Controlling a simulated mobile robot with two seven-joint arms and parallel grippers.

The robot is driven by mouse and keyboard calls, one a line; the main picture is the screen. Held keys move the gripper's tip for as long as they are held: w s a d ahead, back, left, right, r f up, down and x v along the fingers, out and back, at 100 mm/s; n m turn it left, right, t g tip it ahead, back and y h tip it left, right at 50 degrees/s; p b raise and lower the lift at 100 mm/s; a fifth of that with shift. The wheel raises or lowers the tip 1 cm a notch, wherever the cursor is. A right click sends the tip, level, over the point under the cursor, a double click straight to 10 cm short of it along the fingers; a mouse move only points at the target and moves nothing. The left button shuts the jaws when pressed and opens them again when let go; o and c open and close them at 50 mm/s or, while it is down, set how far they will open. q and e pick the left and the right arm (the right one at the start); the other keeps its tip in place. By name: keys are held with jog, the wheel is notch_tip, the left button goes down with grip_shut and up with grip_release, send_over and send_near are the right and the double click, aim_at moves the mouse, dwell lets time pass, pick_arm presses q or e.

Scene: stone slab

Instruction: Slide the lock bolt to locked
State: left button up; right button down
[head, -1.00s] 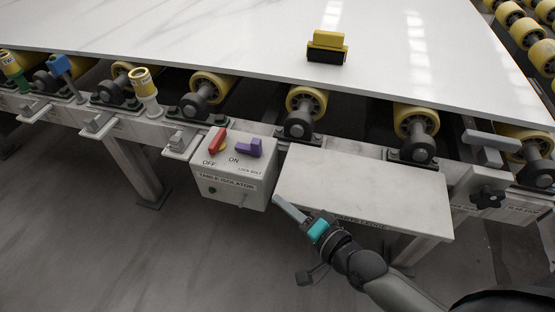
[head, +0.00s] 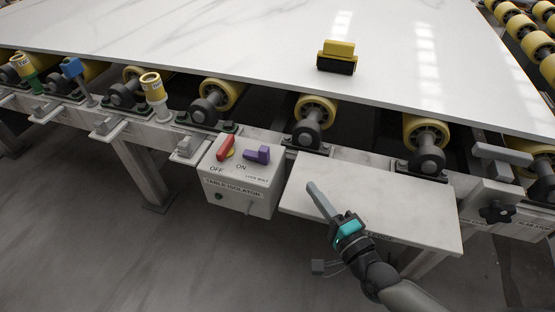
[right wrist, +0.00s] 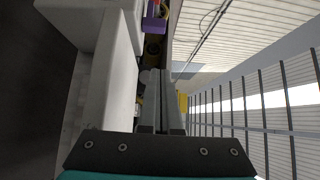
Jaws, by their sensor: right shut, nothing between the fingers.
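The purple lock bolt (head: 258,154) sits on top of the white isolator box (head: 240,190), right of a red switch handle (head: 226,147) that points between OFF and ON labels. The bolt also shows at the top of the right wrist view (right wrist: 154,24). My right gripper (head: 312,187) is shut and empty, over the left part of the white ledge, right of the box and apart from the bolt. In the right wrist view its fingers (right wrist: 160,85) lie side by side. My left gripper is not in view.
The white ledge (head: 410,205) juts out just right of the box. Behind, a large stone slab (head: 230,55) rests on yellow rollers and carries a yellow and black block (head: 337,57). A black knob (head: 496,211) is at the right. Open floor lies in front.

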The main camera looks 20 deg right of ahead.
jog(key=b, duration=0.2)
send_near(269, 150)
jog(key=w+d, duration=0.1)
jog(key=w, duration=0.1)
jog(key=w+d, duration=0.1)
jog(key=w, duration=0.1)
jog(key=shift+d+f, duration=0.15)
jog(key=shift+d, duration=0.05)
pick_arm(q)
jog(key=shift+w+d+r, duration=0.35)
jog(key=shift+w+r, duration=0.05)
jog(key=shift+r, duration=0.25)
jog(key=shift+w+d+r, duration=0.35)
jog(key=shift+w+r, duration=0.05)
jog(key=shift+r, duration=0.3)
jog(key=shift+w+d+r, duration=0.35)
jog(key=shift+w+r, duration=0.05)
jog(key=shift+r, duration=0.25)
pick_arm(e)
jog(key=shift+w+a, duration=0.5)
jog(key=shift+a, duration=0.3)
jog(key=shift+w+a, duration=0.5)
jog(key=shift+a, duration=0.35)
